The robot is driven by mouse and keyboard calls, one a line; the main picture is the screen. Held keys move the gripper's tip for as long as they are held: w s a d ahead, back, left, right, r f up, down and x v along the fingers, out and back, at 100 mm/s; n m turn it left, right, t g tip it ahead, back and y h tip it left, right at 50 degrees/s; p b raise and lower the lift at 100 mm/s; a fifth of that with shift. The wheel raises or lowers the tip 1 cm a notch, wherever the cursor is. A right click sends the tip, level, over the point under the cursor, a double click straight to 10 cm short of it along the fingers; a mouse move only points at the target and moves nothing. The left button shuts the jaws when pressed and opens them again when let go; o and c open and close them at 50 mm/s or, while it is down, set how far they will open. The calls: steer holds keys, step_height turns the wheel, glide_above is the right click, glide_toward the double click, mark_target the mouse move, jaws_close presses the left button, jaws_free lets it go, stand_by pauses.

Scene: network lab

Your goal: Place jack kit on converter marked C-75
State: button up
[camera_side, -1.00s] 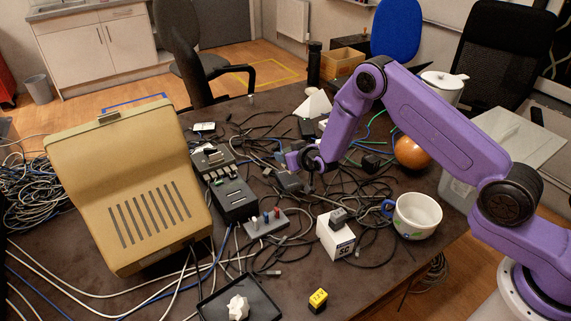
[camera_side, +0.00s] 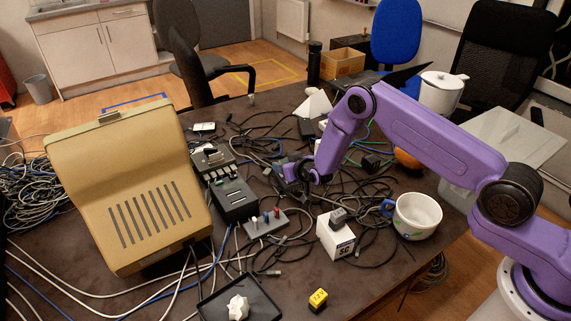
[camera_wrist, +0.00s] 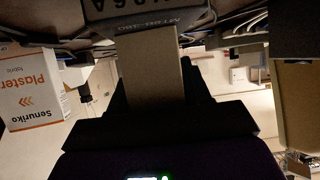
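My gripper (camera_side: 300,172) points down at the middle of the cluttered table, close to a small dark grey box (camera_side: 289,186). In the wrist view, a tan-grey block face (camera_wrist: 152,75) shows between my black fingers (camera_wrist: 155,90). A dark device (camera_wrist: 155,18) with upside-down lettering lies just beyond it. I cannot tell whether the fingers press on the block or only stand around it. No C-75 mark is readable, and I cannot tell which thing is the jack kit.
Cables cover the table. A white box (camera_side: 335,243) marked SC carries a small grey item (camera_side: 339,216). A mug (camera_side: 416,216), yellow block (camera_side: 318,300), black tray (camera_side: 262,296), dark units (camera_side: 235,203) and a large beige case (camera_side: 130,190) stand around. A plaster carton (camera_wrist: 30,90) shows at left.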

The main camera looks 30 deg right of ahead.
steer(key=o, duration=0.4)
steer(key=shift+c, duration=0.2)
steer(key=shift+r, duration=0.1)
steer(key=v, duration=1.2)
steer(key=shift+a+r, duration=0.1)
steer(key=shift+r, duration=0.05)
steer(key=s+a+r+n+g+y, duration=0.2)
steer(key=s+a+r+g+y, duration=0.15)
steer(key=a+r, duration=0.3)
steer(key=s+a+r+n+g, duration=0.3)
steer(key=s+r+n+g, duration=0.15)
steer(key=s, duration=0.75)
steer(key=s+d+r+n+g+h, duration=0.1)
steer(key=s+d+r+n, duration=0.1)
steer(key=s+d, duration=0.3)
steer(key=s+d+r+n+g+h, duration=0.1)
steer(key=s+d, duration=0.4)
steer(key=s, duration=0.7)
steer(key=s+d+r+n+g+h, duration=0.1)
steer(key=s+d+r+n+g, duration=0.1)
steer(key=s+d+r, duration=0.3)
steer(key=s+n, duration=0.1)
steer(key=s, duration=0.2)
steer(key=shift+s+d, duration=0.15)
steer(key=shift+d, duration=0.1)
